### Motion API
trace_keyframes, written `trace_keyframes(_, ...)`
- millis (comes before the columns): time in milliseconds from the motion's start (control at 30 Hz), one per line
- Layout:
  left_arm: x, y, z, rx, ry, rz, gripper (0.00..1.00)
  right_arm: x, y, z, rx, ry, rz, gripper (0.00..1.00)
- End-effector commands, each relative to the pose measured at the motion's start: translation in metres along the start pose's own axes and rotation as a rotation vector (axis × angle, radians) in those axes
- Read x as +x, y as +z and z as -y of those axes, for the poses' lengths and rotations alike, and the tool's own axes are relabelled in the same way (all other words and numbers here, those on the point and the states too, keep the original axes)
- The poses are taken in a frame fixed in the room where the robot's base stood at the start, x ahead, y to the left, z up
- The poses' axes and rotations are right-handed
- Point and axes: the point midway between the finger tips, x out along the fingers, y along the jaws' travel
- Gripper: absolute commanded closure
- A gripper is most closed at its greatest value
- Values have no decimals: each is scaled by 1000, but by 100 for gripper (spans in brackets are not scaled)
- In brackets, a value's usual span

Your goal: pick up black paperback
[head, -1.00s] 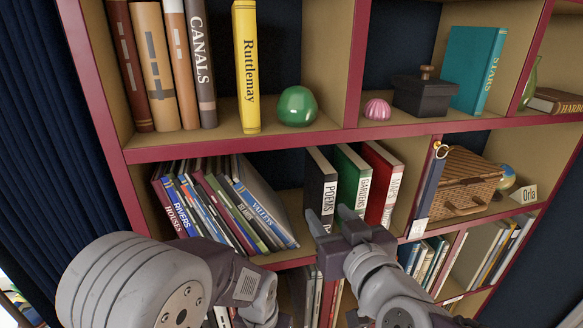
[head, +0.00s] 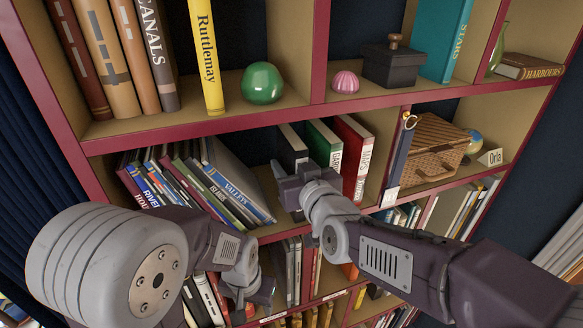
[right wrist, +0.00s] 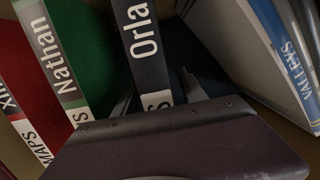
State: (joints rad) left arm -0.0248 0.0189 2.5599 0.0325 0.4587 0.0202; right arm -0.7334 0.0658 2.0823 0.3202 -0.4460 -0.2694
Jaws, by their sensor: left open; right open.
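The black paperback (head: 292,146) stands upright on the middle shelf, left of the green book (head: 323,144). In the head view my right gripper (head: 287,183) covers its lower spine. My right gripper (right wrist: 158,95) is open there, with one finger on each side of the spine. Whether the fingers touch the book cannot be told. My left gripper (head: 262,292) is low in the head view, away from the paperback, in front of the lower shelf.
A red book (head: 354,150) stands right of the green one. Thin leaning books, including "Valleys" (head: 235,190), are to the left with a gap before the paperback. The shelf board with the green ornament (head: 262,83) is above. A wicker basket (head: 432,150) is farther right.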

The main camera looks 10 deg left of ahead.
Motion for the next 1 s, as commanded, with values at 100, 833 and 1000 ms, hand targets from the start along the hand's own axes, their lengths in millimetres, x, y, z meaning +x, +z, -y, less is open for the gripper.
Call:
trace_keyframes(100,0,0,0,0,0,0,51,1,0,0,0,0,-1,51)
trace_keyframes(833,-4,0,0,0,0,0,51,1,-7,-1,0,1,-3,100)
trace_keyframes(1000,-16,-2,0,0,0,0,51,5,-24,-6,0,4,-4,100)
